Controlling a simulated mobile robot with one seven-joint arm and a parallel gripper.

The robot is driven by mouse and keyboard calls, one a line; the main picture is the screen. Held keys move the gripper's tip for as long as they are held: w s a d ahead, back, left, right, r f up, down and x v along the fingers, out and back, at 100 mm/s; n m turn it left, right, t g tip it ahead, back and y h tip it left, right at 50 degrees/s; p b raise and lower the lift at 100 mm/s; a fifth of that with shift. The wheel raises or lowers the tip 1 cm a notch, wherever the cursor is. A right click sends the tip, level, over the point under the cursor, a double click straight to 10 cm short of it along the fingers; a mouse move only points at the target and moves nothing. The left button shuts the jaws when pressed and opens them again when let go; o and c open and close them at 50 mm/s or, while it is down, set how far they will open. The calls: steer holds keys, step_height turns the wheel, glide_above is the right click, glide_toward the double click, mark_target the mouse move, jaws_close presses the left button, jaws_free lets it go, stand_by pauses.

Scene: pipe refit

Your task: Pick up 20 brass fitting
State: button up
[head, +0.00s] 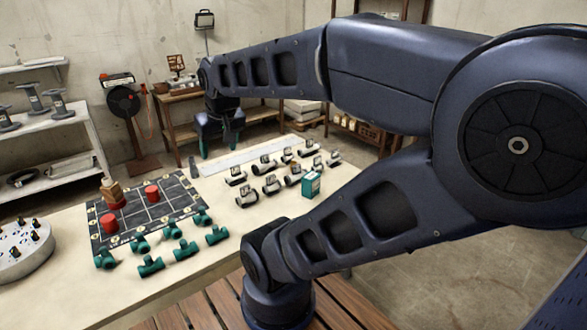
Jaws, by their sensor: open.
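My gripper (219,150) hangs beyond the far edge of the table, pointing down, with its two teal-tipped fingers apart and nothing between them. No thing can be clearly read as the 20 brass fitting. A small tan, brass-like piece (111,190) stands near a red cylinder at the back left of the dark gridded mat (152,203). Several grey and dark fittings with tags (271,185) stand in rows on the right of the table, far from clear of one another; their markings are too small to read.
Several green tee fittings (150,265) lie along the mat's front edge. Red cylinders (109,223) stand on the mat. A teal box (312,184) stands right of the tagged fittings. A round grey holder (22,250) is at the left. The table's front middle is bare.

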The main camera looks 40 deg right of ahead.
steer(key=w+d+f+m+g, duration=0.1)
steer(key=w+d+f+m, duration=0.1)
steer(key=w+d+m, duration=0.65)
steer(key=w+d+f+m+g, duration=0.1)
steer(key=w+d+f+m, duration=0.15)
steer(key=w+d, duration=1.1)
steer(key=m+g, duration=0.3)
steer(key=m, duration=0.8)
glide_above(294, 162)
step_height(294, 162, down, 23)
steer(key=shift+s+a+f, duration=0.1)
steer(key=shift+a+f, duration=0.05)
steer(key=shift+f, duration=0.05)
step_height(294, 162, down, 10)
steer(key=shift+f, duration=0.1)
steer(key=c, duration=1.1)
